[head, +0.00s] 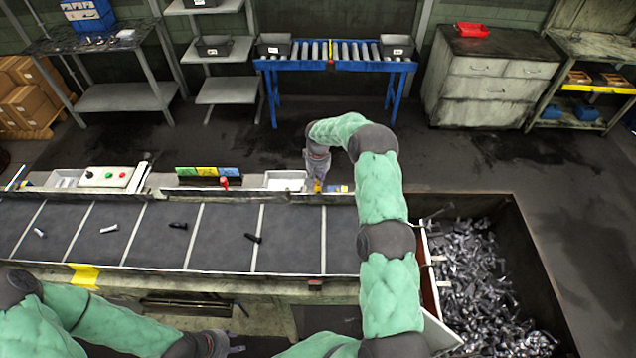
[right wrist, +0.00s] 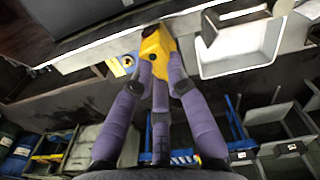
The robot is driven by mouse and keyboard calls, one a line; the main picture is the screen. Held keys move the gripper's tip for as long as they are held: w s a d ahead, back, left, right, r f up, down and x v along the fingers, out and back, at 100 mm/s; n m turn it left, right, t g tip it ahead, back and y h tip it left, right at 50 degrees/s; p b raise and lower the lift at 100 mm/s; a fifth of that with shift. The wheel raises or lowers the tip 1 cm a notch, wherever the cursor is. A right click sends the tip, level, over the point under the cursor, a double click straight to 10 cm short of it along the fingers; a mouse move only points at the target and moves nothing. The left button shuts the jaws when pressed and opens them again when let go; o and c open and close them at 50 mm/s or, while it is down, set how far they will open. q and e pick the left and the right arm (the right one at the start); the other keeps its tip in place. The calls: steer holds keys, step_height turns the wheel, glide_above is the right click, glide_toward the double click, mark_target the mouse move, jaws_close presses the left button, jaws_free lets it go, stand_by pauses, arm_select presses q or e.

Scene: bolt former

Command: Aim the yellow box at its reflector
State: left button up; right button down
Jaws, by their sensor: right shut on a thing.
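The yellow box (head: 318,187) is at the far rail of the conveyor, mostly hidden under my right gripper in the head view. It shows larger in the right wrist view (right wrist: 157,45). My right gripper (head: 317,178) reaches across the belt from above, and its fingers are closed around the box. A small dark piece with a reddish mark (head: 315,287) sits on the near rail, roughly opposite the box; I cannot tell if it is the reflector. My left gripper (head: 236,349) is low at the bottom edge, partly cut off, and its opening is unclear.
The conveyor belt (head: 105,250) carries several dark and light bolts. Beside the box are a pale tray (head: 286,181), a red knob (head: 223,183) and a button panel (head: 105,177). A bin of bolts (head: 480,280) stands right of my right arm.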

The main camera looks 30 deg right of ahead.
steer(key=b, duration=0.1)
steer(key=m+b, duration=0.1)
steer(key=shift+f+m+b, duration=0.25)
steer(key=shift+m+b, duration=0.05)
steer(key=shift+b, duration=0.05)
steer(key=shift+r+m+b, duration=0.2)
steer(key=shift+m+b, duration=0.4)
steer(key=c, duration=1.2)
jaws_free()
step_height(320, 180, up, 12)
steer(key=shift+r, duration=0.1)
